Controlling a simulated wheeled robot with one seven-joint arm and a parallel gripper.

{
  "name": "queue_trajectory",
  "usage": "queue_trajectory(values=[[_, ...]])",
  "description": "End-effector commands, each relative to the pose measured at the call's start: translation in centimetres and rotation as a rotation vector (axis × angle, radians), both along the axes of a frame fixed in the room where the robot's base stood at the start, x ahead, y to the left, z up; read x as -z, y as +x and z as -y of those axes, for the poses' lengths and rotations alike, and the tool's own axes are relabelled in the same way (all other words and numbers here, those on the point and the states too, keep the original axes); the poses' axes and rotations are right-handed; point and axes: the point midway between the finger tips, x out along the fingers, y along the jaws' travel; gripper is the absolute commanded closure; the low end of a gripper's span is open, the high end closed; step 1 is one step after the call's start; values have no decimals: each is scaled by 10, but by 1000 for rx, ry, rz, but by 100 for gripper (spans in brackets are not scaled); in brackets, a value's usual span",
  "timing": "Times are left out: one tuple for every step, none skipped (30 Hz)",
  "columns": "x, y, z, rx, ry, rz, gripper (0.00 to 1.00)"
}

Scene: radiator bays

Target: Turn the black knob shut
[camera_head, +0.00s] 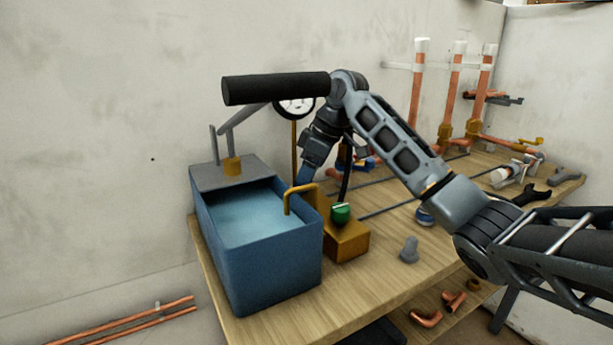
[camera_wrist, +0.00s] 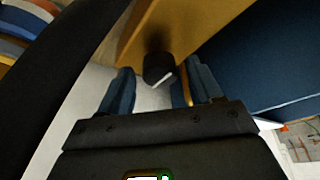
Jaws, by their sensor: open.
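The black knob (camera_wrist: 156,68) has a white mark on its end and sits on the side of the yellow-brown block (camera_wrist: 190,22). In the wrist view, my gripper (camera_wrist: 162,80) is open, with one blue finger left and one right of the knob. The knob shows between and just beyond the fingertips; I cannot tell whether they touch it. The black knob is hidden in that view.
A green knob (camera_head: 341,212) tops the block, beside a bent brass spout (camera_head: 300,190). A gauge (camera_head: 295,107) stands behind my arm. A grey fitting (camera_head: 409,250) lies on the bench (camera_head: 390,275). Copper pipes (camera_head: 450,92) rise at the right. A dark band crosses the wrist view's left.

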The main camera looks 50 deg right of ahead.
Motion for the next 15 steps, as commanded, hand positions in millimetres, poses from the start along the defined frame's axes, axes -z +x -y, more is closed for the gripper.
queue_trajectory(values=[[0,0,0,0,0,0,36],[0,0,0,0,0,0,36],[0,0,0,0,0,0,37],[0,0,0,0,0,0,40],[0,0,0,0,0,0,42],[0,0,0,0,0,0,46],[0,0,0,0,0,0,49],[0,0,0,0,0,0,52],[0,0,0,0,0,0,56],[0,0,0,0,0,1,59],[0,0,0,0,0,1,62],[0,0,0,0,0,1,65],[-1,0,0,0,0,1,68],[-1,0,0,0,0,1,71],[-1,0,0,0,0,1,75]])
